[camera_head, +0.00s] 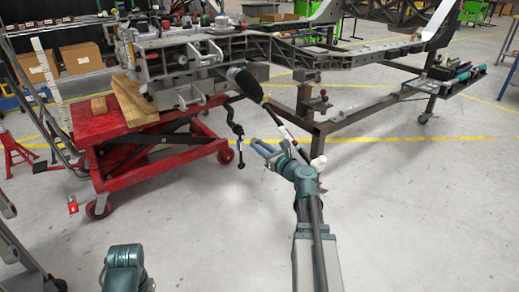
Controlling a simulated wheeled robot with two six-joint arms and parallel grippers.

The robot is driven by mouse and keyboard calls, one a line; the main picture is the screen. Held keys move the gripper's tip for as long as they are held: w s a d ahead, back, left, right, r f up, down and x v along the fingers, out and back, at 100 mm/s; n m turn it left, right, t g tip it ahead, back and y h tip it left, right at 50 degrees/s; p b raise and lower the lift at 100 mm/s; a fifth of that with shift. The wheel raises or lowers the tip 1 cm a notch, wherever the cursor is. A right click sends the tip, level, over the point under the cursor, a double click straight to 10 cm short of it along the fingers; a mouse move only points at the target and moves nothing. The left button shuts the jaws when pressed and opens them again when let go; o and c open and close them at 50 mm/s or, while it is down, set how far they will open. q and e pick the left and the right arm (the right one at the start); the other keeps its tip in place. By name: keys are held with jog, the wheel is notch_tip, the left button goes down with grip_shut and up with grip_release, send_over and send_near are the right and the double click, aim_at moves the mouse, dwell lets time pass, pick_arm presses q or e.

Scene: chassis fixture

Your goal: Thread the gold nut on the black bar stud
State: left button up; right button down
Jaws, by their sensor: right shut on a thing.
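The black bar (236,124) hangs from the chassis beside the red lift table. It curves down to a lower end with a small link (241,160). The stud is too small to make out clearly. My right gripper (262,150) reaches in from the bottom, its blue-grey fingers pointing up and left, a little right of the bar's lower end in the picture. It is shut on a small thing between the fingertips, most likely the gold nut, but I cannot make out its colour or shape. Of my left arm only a teal joint shows at the bottom left; its gripper is out of view.
A shaft with a black boot (244,84) slopes down from the chassis (300,57) and passes behind my right wrist. The red lift table (96,124) stands at the left with wooden blocks (131,100). A tool tray (458,78) is at the right. The floor in front is clear.

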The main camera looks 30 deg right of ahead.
jog(key=shift+w, duration=0.1)
jog(key=shift+w+a, duration=0.2)
jog(key=shift+w, duration=2.1)
jog(key=shift+w, duration=0.15)
jog(key=shift+w+a, duration=0.1)
jog(key=shift+w, duration=0.45)
jog(key=shift+w, duration=0.4)
jog(key=m, duration=0.6)
jog(key=shift+m, duration=0.4)
